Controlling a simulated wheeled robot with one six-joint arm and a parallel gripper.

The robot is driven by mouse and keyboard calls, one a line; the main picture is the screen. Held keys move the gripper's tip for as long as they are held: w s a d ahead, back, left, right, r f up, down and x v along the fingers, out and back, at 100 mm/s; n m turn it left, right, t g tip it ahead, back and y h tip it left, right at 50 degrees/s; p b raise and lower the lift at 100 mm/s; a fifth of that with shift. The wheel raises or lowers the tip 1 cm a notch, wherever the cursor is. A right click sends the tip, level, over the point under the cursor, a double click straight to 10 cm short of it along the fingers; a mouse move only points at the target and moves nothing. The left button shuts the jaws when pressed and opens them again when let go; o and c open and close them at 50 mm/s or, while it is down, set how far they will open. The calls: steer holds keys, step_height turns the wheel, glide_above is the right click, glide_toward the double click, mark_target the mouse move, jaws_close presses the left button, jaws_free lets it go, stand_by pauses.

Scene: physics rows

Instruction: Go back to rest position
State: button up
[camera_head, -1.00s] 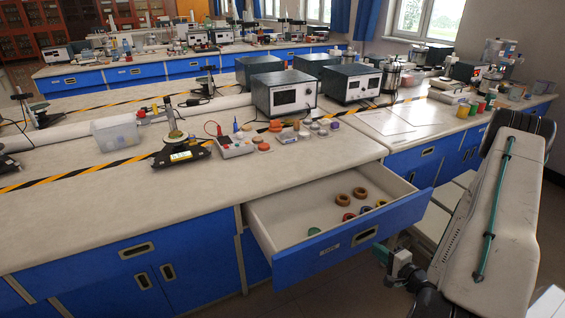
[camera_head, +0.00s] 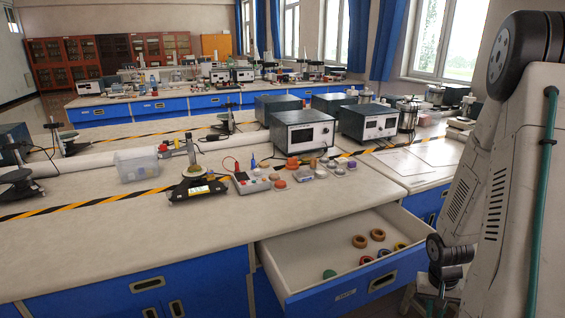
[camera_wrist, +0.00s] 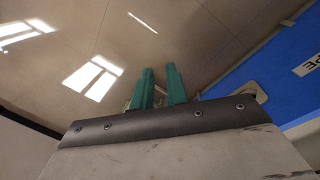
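My gripper (camera_wrist: 160,88) shows in the wrist view as two green fingers with a visible gap between them. Nothing shows between the fingers, and it looks open and empty. Pale, glossy floor with window reflections lies beyond it. In the camera_head view my arm stands along the right edge; the fingers cannot be made out clearly there.
An open drawer (camera_head: 312,252) with a blue front holds several rings, close to my arm. The bench top (camera_head: 120,225) carries instruments, a clear plastic box (camera_head: 136,165) and a black-based stand (camera_head: 194,186). Blue cabinet fronts (camera_wrist: 285,85) are at right in the wrist view.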

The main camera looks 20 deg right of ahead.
steer(key=s+a+r+n+t, duration=0.1)
steer(key=s+a+r+n, duration=0.2)
steer(key=a+r, duration=1.1)
steer(key=s+a+r+n+t, duration=0.1)
steer(key=s+a+r+n, duration=0.2)
steer(key=a+r, duration=1)
step_height(320, 180, up, 6)
steer(key=shift+a+r+n+y, duration=0.15)
steer(key=shift+a+n+y, duration=0.25)
steer(key=shift+n, duration=0.4)
